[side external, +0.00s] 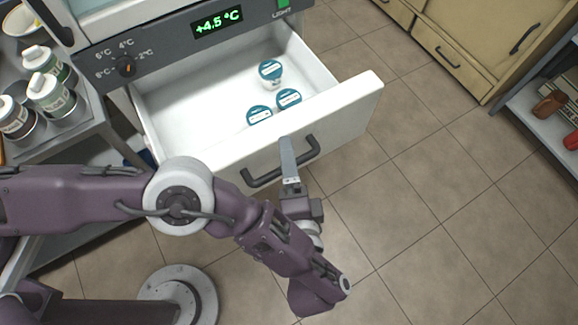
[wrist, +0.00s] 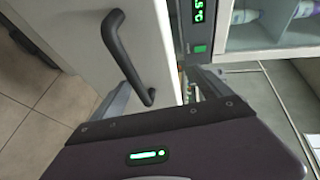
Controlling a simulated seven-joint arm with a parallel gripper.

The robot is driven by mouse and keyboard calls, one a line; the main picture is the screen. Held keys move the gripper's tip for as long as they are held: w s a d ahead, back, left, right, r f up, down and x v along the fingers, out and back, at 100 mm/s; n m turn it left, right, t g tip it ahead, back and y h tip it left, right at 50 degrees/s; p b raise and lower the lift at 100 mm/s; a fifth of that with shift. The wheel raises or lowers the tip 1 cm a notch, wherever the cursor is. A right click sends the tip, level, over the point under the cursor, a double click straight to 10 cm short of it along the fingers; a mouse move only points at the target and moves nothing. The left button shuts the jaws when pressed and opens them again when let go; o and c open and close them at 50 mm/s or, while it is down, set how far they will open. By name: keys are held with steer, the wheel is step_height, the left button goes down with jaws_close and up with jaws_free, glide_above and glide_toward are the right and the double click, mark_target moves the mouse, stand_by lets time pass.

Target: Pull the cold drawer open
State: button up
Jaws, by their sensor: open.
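The cold drawer (side external: 345,115) is white and stands well open below the grey control panel, with several white tubs with teal lids (side external: 270,73) inside. Its dark handle (side external: 262,178) is on the front face. My gripper (side external: 287,150) is at the right part of the handle, one finger overlapping it in the side view. In the wrist view the drawer front (wrist: 75,35) and handle (wrist: 122,50) are at the left. My open gripper (wrist: 165,82) has its left finger beside the handle's lower end. Nothing is held; contact with the handle cannot be told.
The control panel (side external: 160,52) has a dial and a green +4.5 °C display. A grey side shelf with several jars (side external: 50,97) stands at the left. Beige cabinets (side external: 470,40) are at the upper right. The tiled floor (side external: 430,200) at the right is clear.

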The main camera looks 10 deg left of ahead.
steer(key=shift+o, duration=1.3)
steer(key=shift+w+r, duration=0.2)
steer(key=shift+r, duration=1.55)
step_height(320, 180, down, 2)
steer(key=shift+s+d+f, duration=0.1)
steer(key=shift+s+d, duration=0.05)
steer(key=shift+h, duration=0.3)
